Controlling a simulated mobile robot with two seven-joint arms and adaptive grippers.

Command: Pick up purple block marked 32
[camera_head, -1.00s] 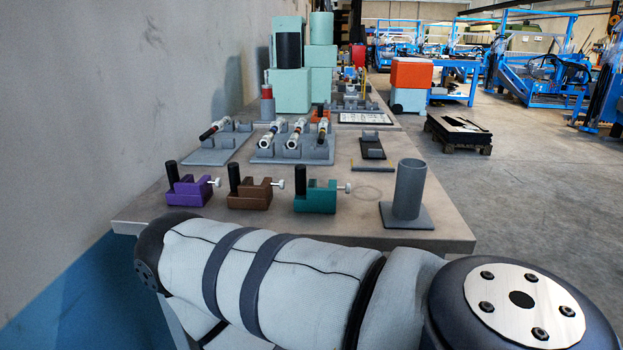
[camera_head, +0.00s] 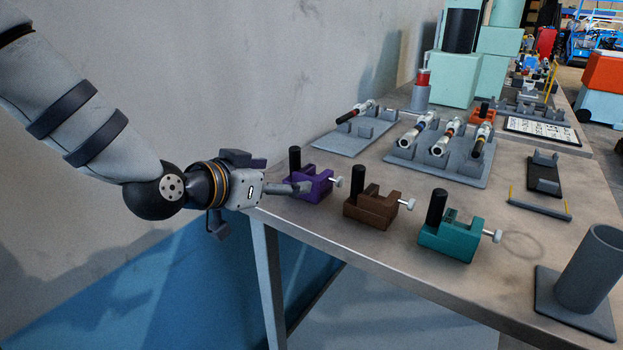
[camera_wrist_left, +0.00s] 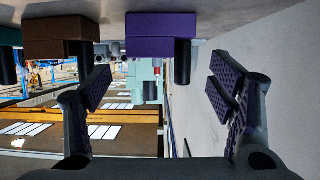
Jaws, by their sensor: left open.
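The purple block (camera_head: 310,186) stands near the left edge of the table, with a black upright post and a light screw knob on its right. No number 32 can be read on it. My left gripper (camera_head: 282,177) is open and empty at the table's left edge, just left of the purple block. One finger overlaps the block in the head view; contact cannot be told. In the left wrist view the purple block (camera_wrist_left: 160,34) appears upside down near the top, ahead of the spread fingers (camera_wrist_left: 160,90) and not between them. My right gripper is not in view.
A brown block (camera_head: 371,207) and a teal block (camera_head: 448,239) stand in a row right of the purple one. A grey cylinder (camera_head: 588,270) stands at the table's right front. Grey racks with several tubes (camera_head: 440,160) lie behind. A grey wall rises at left.

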